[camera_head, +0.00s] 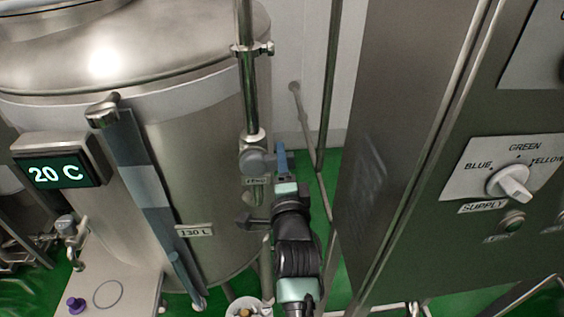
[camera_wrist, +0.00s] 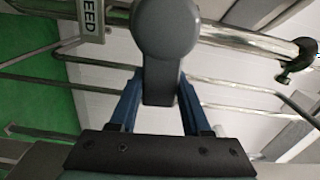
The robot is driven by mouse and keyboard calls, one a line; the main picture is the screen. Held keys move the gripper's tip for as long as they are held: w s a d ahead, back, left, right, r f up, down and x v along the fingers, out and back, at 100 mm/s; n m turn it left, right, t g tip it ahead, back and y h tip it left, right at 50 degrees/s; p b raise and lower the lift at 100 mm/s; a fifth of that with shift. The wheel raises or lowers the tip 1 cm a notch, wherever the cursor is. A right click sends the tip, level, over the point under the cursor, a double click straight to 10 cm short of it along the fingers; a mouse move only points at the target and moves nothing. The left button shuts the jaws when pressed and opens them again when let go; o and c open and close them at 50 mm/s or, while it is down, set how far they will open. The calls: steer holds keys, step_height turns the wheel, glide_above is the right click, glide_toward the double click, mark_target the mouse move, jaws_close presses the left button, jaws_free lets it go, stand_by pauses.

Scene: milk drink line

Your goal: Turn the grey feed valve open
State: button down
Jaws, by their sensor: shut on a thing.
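The grey feed valve (camera_head: 255,160) sits on the vertical steel pipe beside the tank in the head view. In the wrist view its round grey hub and handle (camera_wrist: 165,40) fill the top middle, with the handle pointing down between my fingers. A tag reading FEED (camera_wrist: 90,18) is at the upper left there. My gripper (camera_wrist: 160,100) has its blue fingers on both sides of the handle's end, shut on it. In the head view my gripper (camera_head: 282,165) is at the valve's right side, and my wrist partly hides the pipe below.
The steel tank (camera_head: 190,170) stands at the left, with a 20 C display (camera_head: 55,172) and a 130 L label (camera_head: 194,231). A steel cabinet (camera_head: 400,120) with a SUPPLY selector knob (camera_head: 512,184) is at the right. A narrow gap over green floor lies between them.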

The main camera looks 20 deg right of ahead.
mark_target(274, 156)
steer(key=n, duration=0.1)
steer(key=r+n, duration=0.2)
steer(key=n, duration=0.1)
steer(key=shift+a, duration=0.25)
steer(key=n, duration=0.2)
steer(key=a+r+n+b, duration=0.1)
steer(key=shift+w+r+n, duration=0.2)
steer(key=shift+n, duration=0.2)
steer(key=n, duration=0.1)
steer(key=a+r+n, duration=0.1)
steer(key=n, duration=0.2)
steer(key=shift+w+a+r+b, duration=0.15)
steer(key=shift+w+a+b, duration=0.1)
steer(key=shift+a+b, duration=0.15)
steer(key=shift+w+a+r+n+b, duration=0.2)
steer(key=shift+a+n, duration=0.4)
steer(key=shift+n, duration=0.7)
steer(key=shift+w+a+r+n+b, duration=0.15)
steer(key=shift+a+n, duration=0.4)
steer(key=shift+n, duration=0.75)
steer(key=shift+f, duration=0.1)
steer(key=shift+c, duration=1.8)
jaws_free()
